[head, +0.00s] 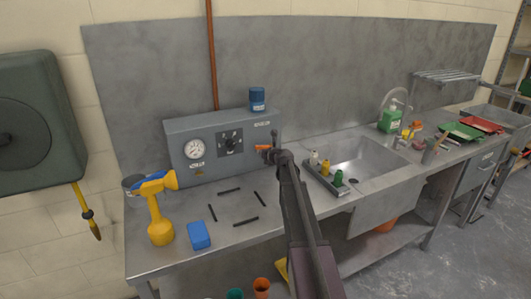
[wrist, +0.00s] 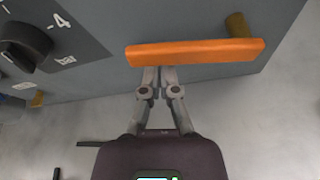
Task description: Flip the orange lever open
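The orange lever (head: 263,148) is on the right part of the front of the grey control box (head: 190,128). In the wrist view the lever (wrist: 195,51) is a long orange bar lying nearly level across the picture, with a brass-coloured fitting (wrist: 237,24) by its right end. My gripper (wrist: 159,72) has its fingers together, with nothing seen between them. The fingertips meet the lower edge of the bar in the picture; I cannot tell whether they touch it. In the head view my gripper (head: 274,152) is just right of the lever and partly hides that area.
A black knob (wrist: 25,45) and a gauge (head: 194,149) are on the box. A blue can (head: 257,98) stands on top. A bottle tray (head: 328,180) and sink (head: 365,157) are right.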

